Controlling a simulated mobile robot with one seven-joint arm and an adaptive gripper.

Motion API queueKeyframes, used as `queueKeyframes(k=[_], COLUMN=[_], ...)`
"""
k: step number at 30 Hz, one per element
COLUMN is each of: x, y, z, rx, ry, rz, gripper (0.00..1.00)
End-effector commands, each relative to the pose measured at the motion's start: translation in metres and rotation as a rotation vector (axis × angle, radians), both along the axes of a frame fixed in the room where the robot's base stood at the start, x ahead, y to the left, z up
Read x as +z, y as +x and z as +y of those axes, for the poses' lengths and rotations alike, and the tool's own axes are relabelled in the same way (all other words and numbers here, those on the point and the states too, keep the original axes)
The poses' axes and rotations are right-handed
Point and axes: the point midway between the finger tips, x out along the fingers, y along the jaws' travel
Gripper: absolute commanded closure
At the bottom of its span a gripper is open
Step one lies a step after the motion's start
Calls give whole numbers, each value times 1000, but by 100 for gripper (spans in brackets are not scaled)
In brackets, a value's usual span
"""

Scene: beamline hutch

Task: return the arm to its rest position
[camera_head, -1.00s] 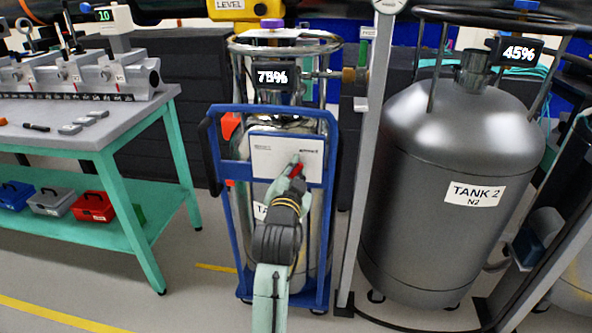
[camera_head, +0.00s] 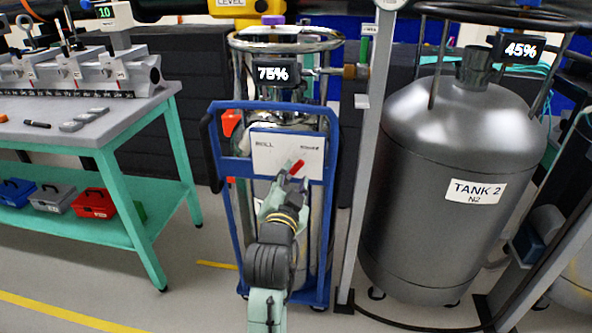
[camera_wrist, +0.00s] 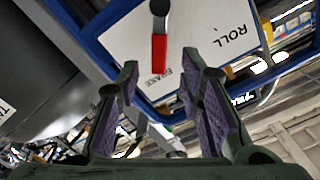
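My gripper (camera_head: 286,184) is in front of the white panel (camera_head: 268,143) on the blue-framed cart. In the wrist view the gripper (camera_wrist: 162,82) is open, its two purple-padded fingers apart with nothing between the pads. A red lever (camera_wrist: 159,54) on a dark pivot sits on the white panel (camera_wrist: 120,35), just beyond the fingertips. The lever also shows in the head view (camera_head: 297,166). The panel carries the word ROLL and a smaller label that I cannot read surely. My arm reaches up from the bottom of the head view.
The blue cart (camera_head: 217,166) holds a metal tank with a 75% display (camera_head: 273,73). A grey post (camera_head: 366,160) and the large Tank 2 (camera_head: 440,230) stand close on the right. A green-legged bench (camera_head: 125,205) is left. Open floor (camera_head: 190,300) lies between bench and cart.

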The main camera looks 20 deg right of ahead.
Motion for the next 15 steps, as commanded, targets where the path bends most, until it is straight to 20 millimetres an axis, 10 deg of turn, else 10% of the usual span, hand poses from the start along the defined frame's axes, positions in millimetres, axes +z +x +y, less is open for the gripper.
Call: queueKeyframes(k=[15], x=[0], y=[-18], z=[12], rx=[0], ry=[0], rz=[0], gripper=[66])
